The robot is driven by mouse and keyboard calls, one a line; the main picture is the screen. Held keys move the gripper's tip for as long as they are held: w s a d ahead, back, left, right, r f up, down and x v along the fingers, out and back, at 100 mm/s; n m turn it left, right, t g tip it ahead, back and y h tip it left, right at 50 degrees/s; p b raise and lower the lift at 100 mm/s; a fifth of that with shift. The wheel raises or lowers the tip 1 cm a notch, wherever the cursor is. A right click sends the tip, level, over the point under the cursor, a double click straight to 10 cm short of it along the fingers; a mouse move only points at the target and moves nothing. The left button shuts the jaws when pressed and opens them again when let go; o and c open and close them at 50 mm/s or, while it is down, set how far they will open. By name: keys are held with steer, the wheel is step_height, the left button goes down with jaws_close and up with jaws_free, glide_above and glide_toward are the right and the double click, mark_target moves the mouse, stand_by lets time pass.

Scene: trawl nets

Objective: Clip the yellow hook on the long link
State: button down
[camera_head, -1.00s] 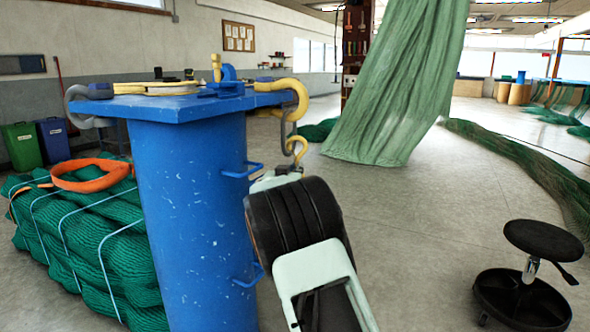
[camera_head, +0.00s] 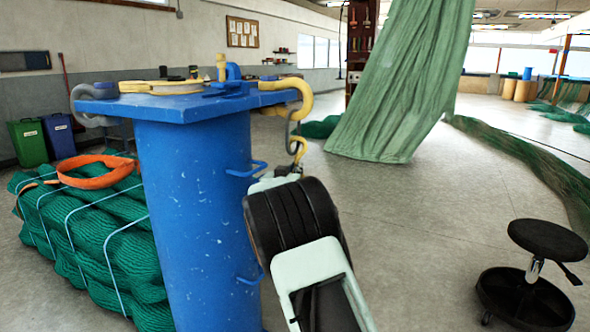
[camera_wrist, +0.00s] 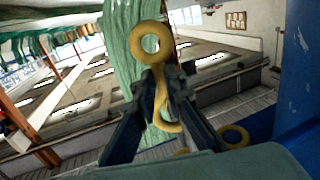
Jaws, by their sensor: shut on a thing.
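My gripper (camera_head: 284,177) is shut on a small yellow hook (camera_head: 299,149), which stands up from the fingertips beside the blue post. In the wrist view the hook's round eye (camera_wrist: 150,43) shows above the dark fingers (camera_wrist: 168,82). A grey long link (camera_head: 290,126) hangs from a large yellow hook (camera_head: 303,92) at the right corner of the post's top. In the head view the small hook's upper end overlaps the link's lower end. I cannot tell whether they touch or are joined.
The blue post (camera_head: 200,210) with side rungs stands close left of my arm. A bundled green net (camera_head: 95,235) with an orange sling lies behind it. A black stool (camera_head: 540,250) stands right. Green netting (camera_head: 400,90) hangs behind; the floor between is clear.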

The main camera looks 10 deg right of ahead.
steer(key=shift+a+f, duration=0.1)
steer(key=shift+f, duration=0.15)
stand_by(0.4)
steer(key=shift+a+f, duration=0.15)
steer(key=shift+f, duration=0.2)
steer(key=shift+w+a+f+b, duration=0.1)
steer(key=shift+a+f+b, duration=0.1)
steer(key=shift+f, duration=0.25)
steer(key=shift+a+f+b, duration=0.1)
steer(key=shift+f+b, duration=0.1)
steer(key=shift+f, duration=0.2)
stand_by(0.7)
stand_by(0.4)
